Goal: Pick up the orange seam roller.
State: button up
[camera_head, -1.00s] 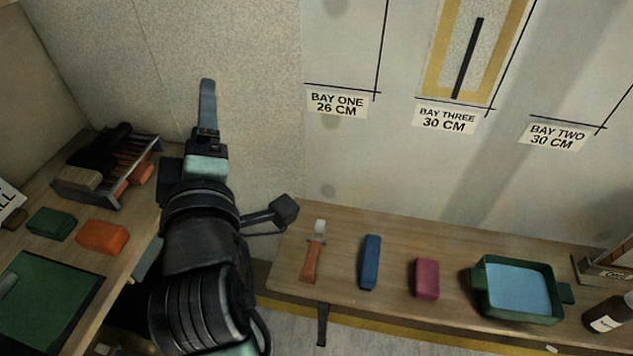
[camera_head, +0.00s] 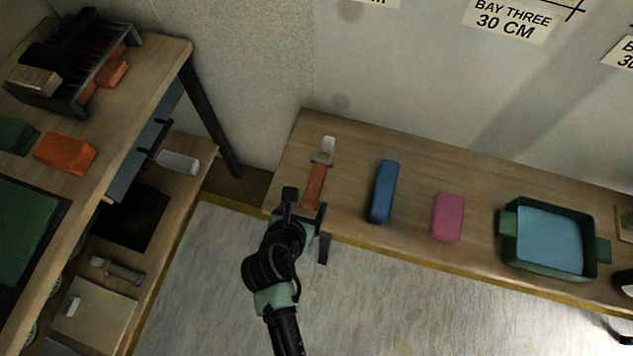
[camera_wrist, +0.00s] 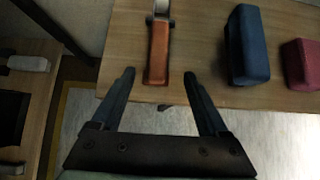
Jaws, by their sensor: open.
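The orange seam roller (camera_head: 315,184) lies on the wooden bench by the wall, its pale roller end toward the wall and its orange handle toward the bench's front edge. In the wrist view its handle (camera_wrist: 158,52) shows beyond my fingertips, roughly in line with the gap between them. My gripper (camera_head: 305,207) is at the bench's front edge, close to the handle's near end. In the wrist view my gripper (camera_wrist: 158,75) is open and empty, with its two fingers apart. The head view does not show clearly how high the fingers are above the bench.
A blue block (camera_head: 382,191) and a pink block (camera_head: 447,217) lie to the right of the roller, then a green tray (camera_head: 507,224) with a blue inside. At left stands a shelved workbench (camera_head: 150,75) holding an orange block (camera_head: 65,153) and a rack (camera_head: 75,88).

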aim_at(312, 190)
jog(key=b+x, duration=0.2)
jog(key=x, duration=0.6)
jog(key=shift+w+a+f+b, duration=0.15)
jog(key=shift+w+b, duration=0.1)
jog(key=shift+b, duration=0.15)
grip_shut()
